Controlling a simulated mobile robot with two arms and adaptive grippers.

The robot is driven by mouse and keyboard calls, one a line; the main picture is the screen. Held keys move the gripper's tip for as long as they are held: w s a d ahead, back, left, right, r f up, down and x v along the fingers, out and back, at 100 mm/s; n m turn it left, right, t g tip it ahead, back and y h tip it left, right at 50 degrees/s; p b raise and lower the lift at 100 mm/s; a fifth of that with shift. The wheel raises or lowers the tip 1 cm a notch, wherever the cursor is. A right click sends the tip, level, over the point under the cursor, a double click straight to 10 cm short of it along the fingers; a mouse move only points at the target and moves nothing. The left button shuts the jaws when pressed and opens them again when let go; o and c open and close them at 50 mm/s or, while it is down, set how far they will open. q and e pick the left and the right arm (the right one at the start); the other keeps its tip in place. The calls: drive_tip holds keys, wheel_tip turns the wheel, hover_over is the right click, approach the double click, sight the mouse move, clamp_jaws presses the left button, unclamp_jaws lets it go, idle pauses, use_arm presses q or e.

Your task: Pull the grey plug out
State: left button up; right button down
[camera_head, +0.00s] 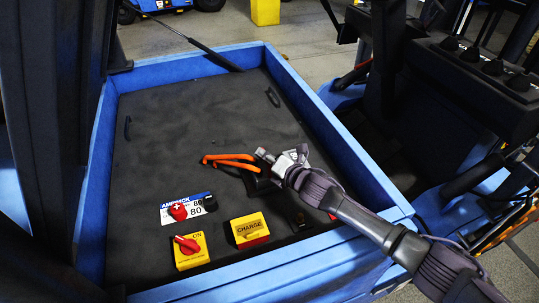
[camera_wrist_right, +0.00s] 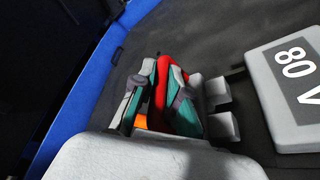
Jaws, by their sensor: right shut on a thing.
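My right gripper (camera_wrist_right: 165,95) has its teal-padded fingers shut on a red handle (camera_wrist_right: 162,75). Pale grey blocks (camera_wrist_right: 222,125) lie right beside the fingers; I cannot tell for certain whether they are the grey plug. A grey housing marked 80 V (camera_wrist_right: 258,72) lies to their right, with a dark gap between. In the head view the right gripper (camera_head: 264,172) is low over the dark deck, at the end of the orange cables (camera_head: 230,157). The gripper hides most of what it holds. My left gripper does not show.
The dark deck (camera_head: 180,110) has a raised blue rim (camera_head: 330,130). The deck's far part is mostly clear.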

drive_tip(key=c, duration=1.2)
unclamp_jaws()
drive_tip(key=shift+w, duration=0.1)
drive_tip(key=v, duration=1.2)
